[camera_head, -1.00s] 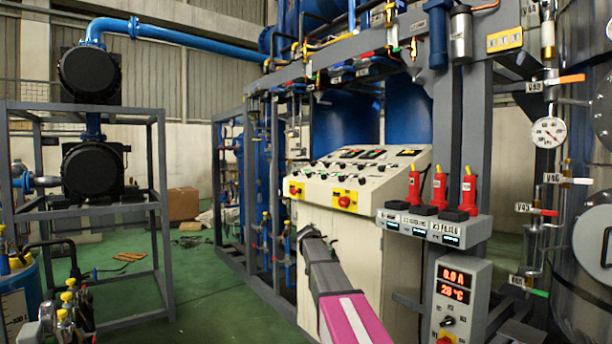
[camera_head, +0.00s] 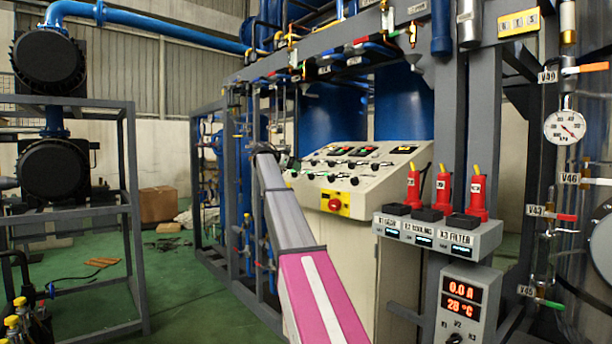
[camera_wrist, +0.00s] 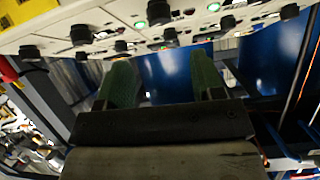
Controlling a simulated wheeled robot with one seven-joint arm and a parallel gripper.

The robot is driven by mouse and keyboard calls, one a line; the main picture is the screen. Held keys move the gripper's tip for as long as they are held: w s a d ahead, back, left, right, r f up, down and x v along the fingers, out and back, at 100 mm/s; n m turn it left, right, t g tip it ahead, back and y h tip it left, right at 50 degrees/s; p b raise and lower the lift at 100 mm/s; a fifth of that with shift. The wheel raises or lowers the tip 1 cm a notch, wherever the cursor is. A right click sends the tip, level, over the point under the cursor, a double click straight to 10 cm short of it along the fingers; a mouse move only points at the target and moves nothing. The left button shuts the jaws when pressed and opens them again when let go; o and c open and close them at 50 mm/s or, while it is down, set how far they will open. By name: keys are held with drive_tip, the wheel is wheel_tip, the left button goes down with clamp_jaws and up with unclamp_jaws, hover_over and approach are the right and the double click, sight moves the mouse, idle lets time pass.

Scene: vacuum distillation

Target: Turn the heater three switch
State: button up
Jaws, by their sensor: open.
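A sloped white control panel (camera_head: 372,203) with rows of black knobs and small lights stands behind my arm in the head view. I cannot read its labels, so I cannot tell which knob is the heater three switch. The panel fills the top of the wrist view (camera_wrist: 95,22), with black knobs and green-lit lights. My gripper (camera_wrist: 162,80) has two green fingers, spread apart with nothing between them. They point toward the panel's knobs and appear apart from them. In the head view my arm reaches up to the panel's left side, and the fingers cannot be made out.
A red emergency button on a yellow plate (camera_head: 334,205) sits on the panel front. A grey box with red plugs (camera_head: 436,231) and a red-digit display box (camera_head: 464,296) stand at right. A pump rack (camera_head: 133,220) is at left. Green floor (camera_head: 190,300) is clear between.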

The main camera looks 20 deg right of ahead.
sight(310, 174)
drive_tip(key=x, duration=1)
drive_tip(key=shift+f, duration=0.1)
drive_tip(key=c, duration=0.9)
